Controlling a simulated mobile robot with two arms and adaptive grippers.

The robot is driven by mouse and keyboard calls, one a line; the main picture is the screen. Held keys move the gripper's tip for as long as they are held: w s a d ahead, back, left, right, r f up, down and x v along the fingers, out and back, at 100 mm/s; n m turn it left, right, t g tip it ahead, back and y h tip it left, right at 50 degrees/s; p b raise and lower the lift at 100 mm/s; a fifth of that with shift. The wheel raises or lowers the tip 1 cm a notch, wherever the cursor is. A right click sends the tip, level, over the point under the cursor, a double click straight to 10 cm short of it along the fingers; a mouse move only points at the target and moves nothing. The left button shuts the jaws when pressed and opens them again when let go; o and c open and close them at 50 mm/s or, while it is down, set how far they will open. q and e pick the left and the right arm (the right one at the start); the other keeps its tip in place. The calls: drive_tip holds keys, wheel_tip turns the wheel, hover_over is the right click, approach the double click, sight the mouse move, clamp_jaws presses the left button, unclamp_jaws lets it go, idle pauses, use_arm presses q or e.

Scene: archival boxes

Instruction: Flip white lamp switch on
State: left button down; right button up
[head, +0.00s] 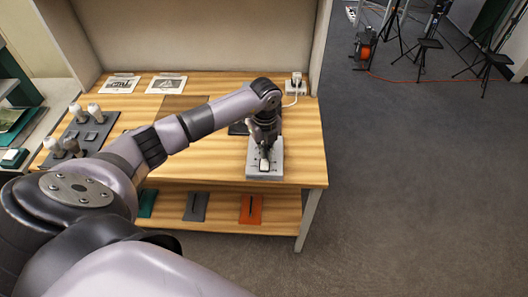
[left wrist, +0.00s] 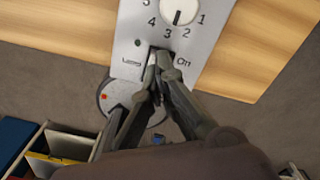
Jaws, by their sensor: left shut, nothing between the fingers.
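A pale grey control panel (head: 251,171) lies on the wooden table near its front right corner. In the left wrist view the panel (left wrist: 205,22) has a round white dial (left wrist: 179,11) with numbers around it and the words "Lamp" and "On" below. My left gripper (head: 264,149) points down over the panel. In the left wrist view its shut, empty fingertips (left wrist: 158,60) are at the switch spot between "Lamp" and "On". They cover most of the switch, so its position and any contact cannot be told. My right gripper is not in view.
A white plug block (head: 296,88) with a cord stands at the table's back right. A dark tray (head: 103,133) with several pale bulb-like pieces is at left. Two printed sheets lie at the back. The lower shelf (head: 170,181) holds folders. Open floor lies to the right.

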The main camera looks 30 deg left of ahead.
sight(265, 160)
use_arm(q)
drive_tip(key=shift+s+f+b, duration=0.1)
drive_tip(key=shift+f+b, duration=0.8)
drive_tip(key=shift+f, duration=0.3)
idle(0.4)
drive_tip(key=shift+r+p, duration=0.7)
drive_tip(key=shift+r, duration=0.05)
drive_tip(key=shift+r+p, duration=2.1)
drive_tip(key=shift+r, duration=0.75)
drive_tip(key=shift+f, duration=0.1)
